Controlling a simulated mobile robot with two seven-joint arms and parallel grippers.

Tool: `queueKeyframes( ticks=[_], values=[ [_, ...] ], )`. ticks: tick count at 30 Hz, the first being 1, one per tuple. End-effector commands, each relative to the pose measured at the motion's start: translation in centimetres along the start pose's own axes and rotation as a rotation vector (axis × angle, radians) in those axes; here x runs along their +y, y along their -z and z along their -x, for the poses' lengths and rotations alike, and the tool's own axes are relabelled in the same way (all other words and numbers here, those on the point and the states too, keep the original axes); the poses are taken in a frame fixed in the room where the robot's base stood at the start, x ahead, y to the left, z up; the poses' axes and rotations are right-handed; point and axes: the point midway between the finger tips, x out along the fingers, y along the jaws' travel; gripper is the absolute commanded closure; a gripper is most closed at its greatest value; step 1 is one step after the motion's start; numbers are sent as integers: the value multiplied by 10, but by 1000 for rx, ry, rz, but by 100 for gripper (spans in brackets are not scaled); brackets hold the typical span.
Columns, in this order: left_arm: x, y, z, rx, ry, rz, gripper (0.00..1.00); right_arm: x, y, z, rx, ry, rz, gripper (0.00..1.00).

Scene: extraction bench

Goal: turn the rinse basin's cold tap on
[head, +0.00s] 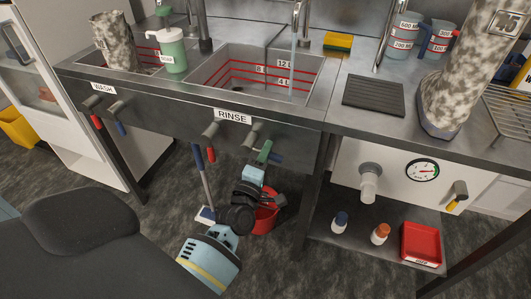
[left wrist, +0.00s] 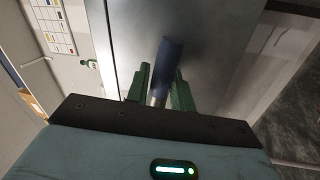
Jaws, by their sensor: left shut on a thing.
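The rinse basin (head: 222,72) is set in the metal bench, above a RINSE label (head: 233,116). Its cold tap has a blue handle (head: 276,158), on the bench front right of the label; the handle also shows in the left wrist view (left wrist: 169,62). My left gripper (head: 264,152) is shut on this blue handle, with its green fingers on either side. The handle is partly hidden by the fingers. The rinse basin's red tap handle (head: 211,155) hangs down to the left. A thin pale stream (head: 293,52) seems to fall from the spout into the basin. My right gripper is not in view.
The wash basin's red (head: 97,121) and blue (head: 121,128) handles hang down at left. Mottled boots stand in the wash basin (head: 115,45) and on the bench at right (head: 455,75). A red bucket (head: 266,215) stands under the bench. Bottles (head: 380,234) stand on the lower shelf.

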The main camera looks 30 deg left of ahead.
Motion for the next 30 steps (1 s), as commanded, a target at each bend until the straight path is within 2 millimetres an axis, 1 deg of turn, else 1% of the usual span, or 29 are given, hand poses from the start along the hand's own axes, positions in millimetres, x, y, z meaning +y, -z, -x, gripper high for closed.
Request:
queueKeyframes(
  ticks=[3,4,6,8,16,19,23,30],
  values=[
    [2,0,-1,3,-4,6,100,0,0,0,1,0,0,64],
    [2,0,-1,3,-5,6,73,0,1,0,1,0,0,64],
    [2,0,-1,3,-4,5,64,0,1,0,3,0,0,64],
    [2,0,-1,2,-4,4,57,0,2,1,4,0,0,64],
    [1,0,0,1,-2,1,57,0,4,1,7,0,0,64],
    [0,0,6,1,0,1,57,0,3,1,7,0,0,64],
    [0,0,24,1,0,1,57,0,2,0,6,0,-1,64],
    [0,0,61,1,0,1,57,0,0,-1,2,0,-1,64]
  ],
)
